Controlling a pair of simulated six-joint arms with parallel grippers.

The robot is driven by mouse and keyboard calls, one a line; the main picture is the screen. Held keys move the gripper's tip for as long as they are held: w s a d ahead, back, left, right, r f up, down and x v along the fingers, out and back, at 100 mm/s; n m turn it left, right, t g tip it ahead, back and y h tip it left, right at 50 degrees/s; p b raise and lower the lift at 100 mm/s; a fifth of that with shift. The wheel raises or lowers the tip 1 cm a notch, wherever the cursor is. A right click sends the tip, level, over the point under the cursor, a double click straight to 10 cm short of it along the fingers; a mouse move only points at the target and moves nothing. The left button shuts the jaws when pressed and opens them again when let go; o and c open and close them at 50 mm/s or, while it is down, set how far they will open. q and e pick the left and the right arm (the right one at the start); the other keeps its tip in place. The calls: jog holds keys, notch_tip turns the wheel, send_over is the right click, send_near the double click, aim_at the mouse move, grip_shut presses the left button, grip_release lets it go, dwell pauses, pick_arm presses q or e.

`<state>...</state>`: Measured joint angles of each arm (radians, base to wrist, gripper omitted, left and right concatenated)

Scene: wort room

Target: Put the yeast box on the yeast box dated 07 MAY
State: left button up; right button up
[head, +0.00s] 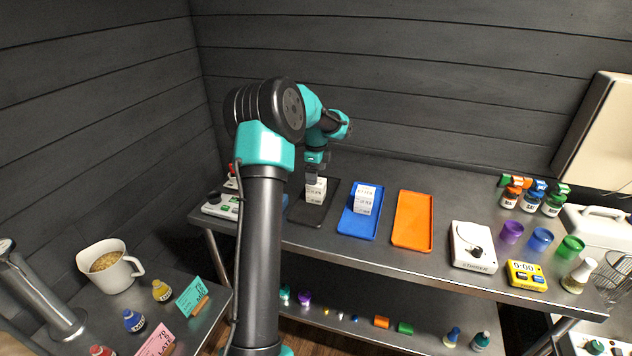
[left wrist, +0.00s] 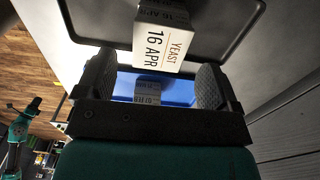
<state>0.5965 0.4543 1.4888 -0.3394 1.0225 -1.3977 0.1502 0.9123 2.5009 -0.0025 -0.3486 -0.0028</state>
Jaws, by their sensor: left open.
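A white yeast box (head: 316,190) stands on the dark tray (head: 301,214). In the left wrist view the yeast box (left wrist: 163,40) reads "YEAST 16 APR", and a second dated face shows beside that label. My left gripper (head: 312,174) is open, pointing down just above this box. In the left wrist view its fingers (left wrist: 153,80) are apart, with the box near the tips and not gripped. More white boxes (head: 365,198) sit on the blue tray (head: 356,226), also seen between the fingers (left wrist: 147,90); their dates are too small to read surely. My right gripper is out of view.
An empty orange tray (head: 412,222) lies right of the blue one. Farther right are a white stirrer (head: 473,247), coloured cups (head: 540,239) and a yellow timer (head: 526,275). A control box (head: 222,206) stands at the bench's left end.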

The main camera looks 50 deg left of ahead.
pick_arm(q)
notch_tip(320, 180, up, 7)
dwell(0.3)
dwell(0.4)
